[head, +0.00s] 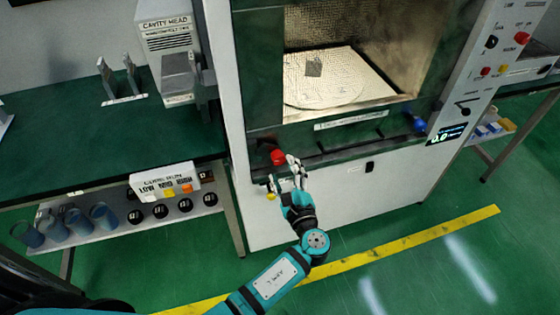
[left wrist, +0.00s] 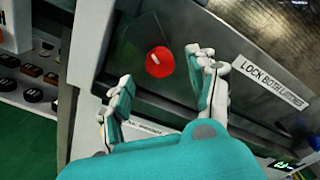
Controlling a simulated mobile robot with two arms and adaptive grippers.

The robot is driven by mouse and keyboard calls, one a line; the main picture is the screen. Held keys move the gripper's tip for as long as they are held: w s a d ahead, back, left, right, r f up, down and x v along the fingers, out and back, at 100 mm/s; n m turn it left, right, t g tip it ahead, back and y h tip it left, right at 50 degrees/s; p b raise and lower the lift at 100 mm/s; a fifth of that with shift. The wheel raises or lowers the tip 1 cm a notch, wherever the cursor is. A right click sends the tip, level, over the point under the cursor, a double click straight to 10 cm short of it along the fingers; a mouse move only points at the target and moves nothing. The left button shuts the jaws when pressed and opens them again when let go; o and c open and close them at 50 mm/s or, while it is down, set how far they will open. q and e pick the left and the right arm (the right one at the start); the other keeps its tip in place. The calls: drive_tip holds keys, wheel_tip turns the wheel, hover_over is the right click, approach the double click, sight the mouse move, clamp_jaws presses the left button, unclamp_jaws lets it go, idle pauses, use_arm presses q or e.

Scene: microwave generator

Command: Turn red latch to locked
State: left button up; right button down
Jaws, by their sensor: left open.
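The red latch (head: 278,157) is a round red knob on the lower left of the microwave's front frame. In the left wrist view the red latch (left wrist: 159,62) shows a small pale mark on its face. My left gripper (head: 287,172) is at the knob's lower right in the head view. In the left wrist view my left gripper (left wrist: 160,75) is open, with its fingers apart on either side of the knob. I cannot tell whether a finger touches it. A blue latch (head: 419,125) sits at the frame's lower right. My right gripper is not in view.
The microwave cavity (head: 345,40) stands open with a plate inside. A label reading "LOCK BOTH LATCHES" (left wrist: 270,82) is on the frame. A green bench (head: 60,135) and a shelf with blue cups (head: 103,215) stand at left. Green floor lies in front.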

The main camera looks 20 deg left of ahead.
use_arm(q)
drive_tip(key=v, duration=0.7)
idle(0.3)
drive_tip(key=s+a+f+n+g+h, duration=0.1)
drive_tip(key=s+a+f+g+h, duration=0.2)
drive_tip(key=f, duration=0.7)
drive_tip(key=s+f+n+g+h, duration=0.15)
drive_tip(key=s+f, duration=0.35)
drive_tip(key=f, duration=0.6)
drive_tip(key=s+a+f+n+g+h, duration=0.15)
drive_tip(key=s+f+g, duration=0.25)
drive_tip(key=f, duration=0.6)
drive_tip(key=s+a+f+n+g+h, duration=0.1)
drive_tip(key=s+a+f+n, duration=0.2)
drive_tip(key=s, duration=0.6)
drive_tip(key=s+a+f+n+g+h, duration=0.1)
drive_tip(key=s+a+f+n+g, duration=0.1)
drive_tip(key=s+f+n, duration=0.4)
drive_tip(key=s+a+f+n+g+h, duration=0.2)
drive_tip(key=s+f+n, duration=0.3)
drive_tip(key=s, duration=0.9)
wheel_tip(320, 180, down, 2)
drive_tip(key=shift+a+f, duration=0.1)
drive_tip(key=shift+a, duration=0.75)
drive_tip(key=shift+s+g, duration=0.1)
drive_tip(key=shift+g, duration=0.15)
drive_tip(key=shift+c, duration=0.4)
